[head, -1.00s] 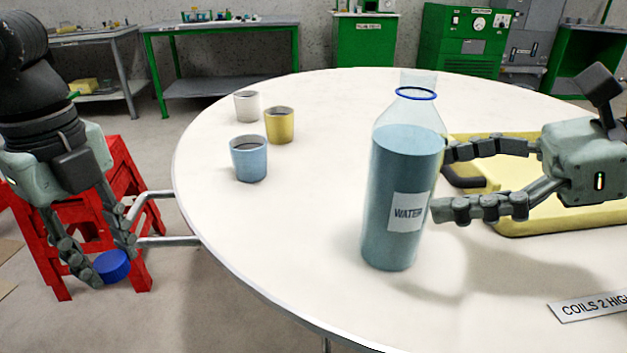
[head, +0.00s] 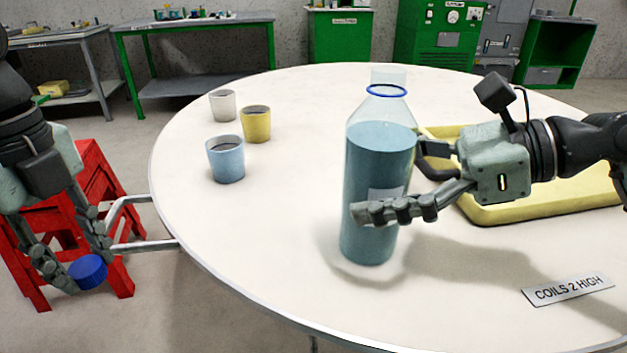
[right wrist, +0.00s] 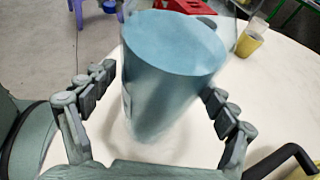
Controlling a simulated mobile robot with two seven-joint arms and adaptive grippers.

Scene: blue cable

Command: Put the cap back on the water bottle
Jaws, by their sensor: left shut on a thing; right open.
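The water bottle (head: 375,215) stands upright on the white round table, nearly full of blue water. Its mouth is uncapped, with a blue ring at the neck. My right gripper (head: 390,180) is open, with one finger across the front of the bottle and the other partly hidden behind it. The right wrist view shows the bottle (right wrist: 170,75) between the two spread fingers. The blue cap (head: 88,271) is in my left gripper (head: 80,268), which is shut on it, low at the left, off the table's edge beside the red step stool.
A blue cup (head: 226,160), a yellow cup (head: 256,125) and a white cup (head: 222,105) stand left of the bottle. A yellow tray (head: 540,203) lies behind my right gripper. The table's front is clear.

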